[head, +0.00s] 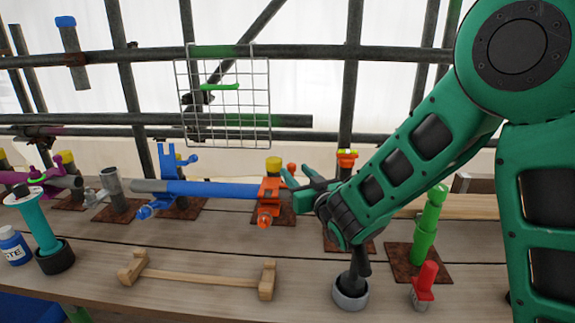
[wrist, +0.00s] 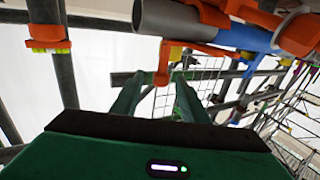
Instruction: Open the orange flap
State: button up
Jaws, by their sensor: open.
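An orange coupler (head: 270,189) sits around the right end of a blue tube (head: 212,189), with a round orange knob (head: 264,221) below it. I cannot clearly tell which orange piece is the flap. My green gripper (head: 293,180) is open, just right of the coupler, with its fingers pointing left towards it. In the wrist view the two fingers (wrist: 158,98) are apart, and a narrow orange piece (wrist: 163,64) shows between and beyond their tips. Other orange coupler parts (wrist: 298,32) are at the upper right there. I cannot tell whether a finger touches any orange piece.
A wooden bar (head: 200,277) lies at the front of the bench. A green post (head: 429,222), a red clamp (head: 424,280) and a grey ring (head: 350,292) stand to the right. A teal spool (head: 38,225) stands at left. A wire grid (head: 223,97) hangs behind.

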jog(key=x, duration=0.7)
jog(key=shift+w, duration=0.15)
jog(key=shift+a+r, duration=0.1)
jog(key=shift+a, duration=0.05)
grip_shut()
